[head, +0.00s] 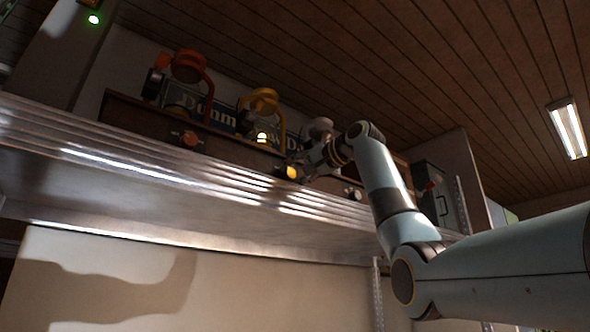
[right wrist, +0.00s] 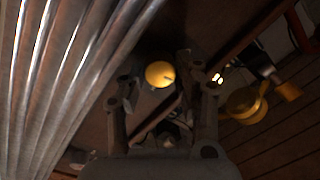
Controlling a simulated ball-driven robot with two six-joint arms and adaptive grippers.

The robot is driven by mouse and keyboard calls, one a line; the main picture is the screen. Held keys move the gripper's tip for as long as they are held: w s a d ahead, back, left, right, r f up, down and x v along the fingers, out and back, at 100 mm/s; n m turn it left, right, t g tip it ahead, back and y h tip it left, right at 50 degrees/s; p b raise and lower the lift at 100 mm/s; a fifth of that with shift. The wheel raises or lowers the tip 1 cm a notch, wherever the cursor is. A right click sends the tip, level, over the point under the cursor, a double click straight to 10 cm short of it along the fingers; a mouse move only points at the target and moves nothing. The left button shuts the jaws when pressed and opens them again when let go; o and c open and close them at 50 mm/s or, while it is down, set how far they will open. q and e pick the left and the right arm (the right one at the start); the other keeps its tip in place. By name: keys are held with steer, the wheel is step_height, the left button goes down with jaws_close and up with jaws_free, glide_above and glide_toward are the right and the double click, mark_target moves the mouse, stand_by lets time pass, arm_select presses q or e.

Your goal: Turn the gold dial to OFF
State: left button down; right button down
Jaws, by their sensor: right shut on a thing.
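The gold dial (head: 291,172) is on the front of the dark wooden panel above the metal shelf edge. In the right wrist view the round gold face (right wrist: 158,74) shows between the fingers, with a small dark mark toward its right side. My right gripper (head: 299,168) is at the panel, shut on the gold dial. In the right wrist view its dark fingers (right wrist: 161,95) flank the dial. No OFF label is readable. The gold lamp (head: 264,99) above has a lit bulb. My left gripper is not in view.
An orange dial (head: 190,139) sits left on the panel, below an orange lamp (head: 188,66). A pale dial (head: 352,194) is to the right, close under my right arm. The ribbed metal shelf edge (head: 150,160) runs below the panel. A dark metal box (head: 438,195) stands at right.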

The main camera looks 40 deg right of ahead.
steer(key=n+p, duration=0.4)
steer(key=n, duration=0.1)
steer(key=shift+r, duration=0.2)
steer(key=n+p, duration=0.2)
steer(key=n, duration=0.1)
steer(key=shift+n+g+h, duration=0.3)
steer(key=shift+n+h, duration=0.1)
steer(key=shift+n+p, duration=0.5)
steer(key=shift+p, duration=0.15)
steer(key=shift+f+n, duration=0.1)
steer(key=shift+n, duration=0.2)
steer(key=c, duration=1.2)
jaws_free()
steer(key=shift+s, duration=0.15)
